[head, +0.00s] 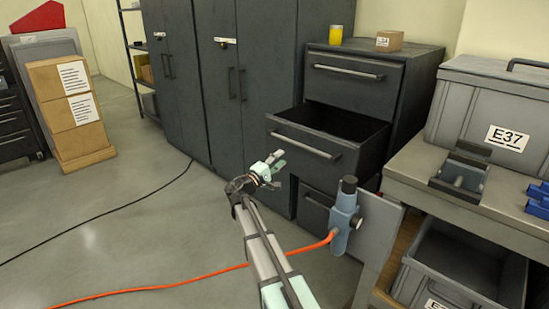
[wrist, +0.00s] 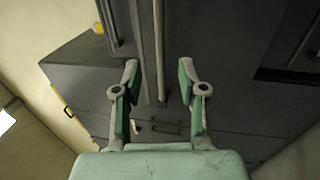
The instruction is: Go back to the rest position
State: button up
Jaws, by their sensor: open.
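My gripper (head: 270,166) is in front of the dark grey drawer cabinet (head: 421,87) in the head view, by the left end of its open middle drawer (head: 306,147). In the wrist view my gripper (wrist: 160,98) has its two green-padded fingers well apart, with nothing between them. Dark cabinet fronts and handles show beyond the fingers. My gripper holds nothing. Whether it touches the drawer front cannot be told.
Tall dark lockers (head: 225,95) stand behind my arm. A yellow cup (head: 335,34) and a small cardboard box (head: 389,41) sit on the drawer cabinet. A blue-grey device (head: 344,218) with an orange hose is right of my arm. Grey bin E37 (head: 470,110) stands on the bench. Floor at left is mostly clear.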

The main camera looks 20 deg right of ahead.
jog(key=s+a+f+m+g+y, duration=0.1)
jog(key=s+f+g+y, duration=0.15)
jog(key=s+f, duration=0.45)
jog(key=s+a+f+g+y, duration=0.1)
jog(key=s+f+y, duration=0.15)
jog(key=f, duration=0.85)
jog(key=s+a+f+m+g+y, duration=0.1)
jog(key=s+f+g+y, duration=0.15)
jog(key=s+f, duration=0.4)
jog(key=s+a+f+m+g+y, duration=0.1)
jog(key=s+a+f+g+y, duration=0.2)
jog(key=s+f, duration=0.65)
jog(key=s+a+f+g+y, duration=0.1)
jog(key=s+a+f+y, duration=0.3)
jog(key=s+f, duration=0.55)
jog(key=s+a+f+m+g+y, duration=0.15)
jog(key=s+a+f, duration=0.25)
jog(key=s, duration=0.6)
jog(key=s+a+f+g+y, duration=0.15)
jog(key=s+a+f, duration=0.25)
jog(key=s, duration=0.6)
jog(key=s+a+f+m+g+y, duration=0.1)
jog(key=s+a+f+g, duration=0.25)
jog(key=s, duration=0.65)
notch_tip(320, 180, up, 14)
jog(key=t+p, duration=0.1)
jog(key=p, duration=1.3)
jog(key=shift+w+r, duration=0.2)
jog(key=shift+w, duration=0.05)
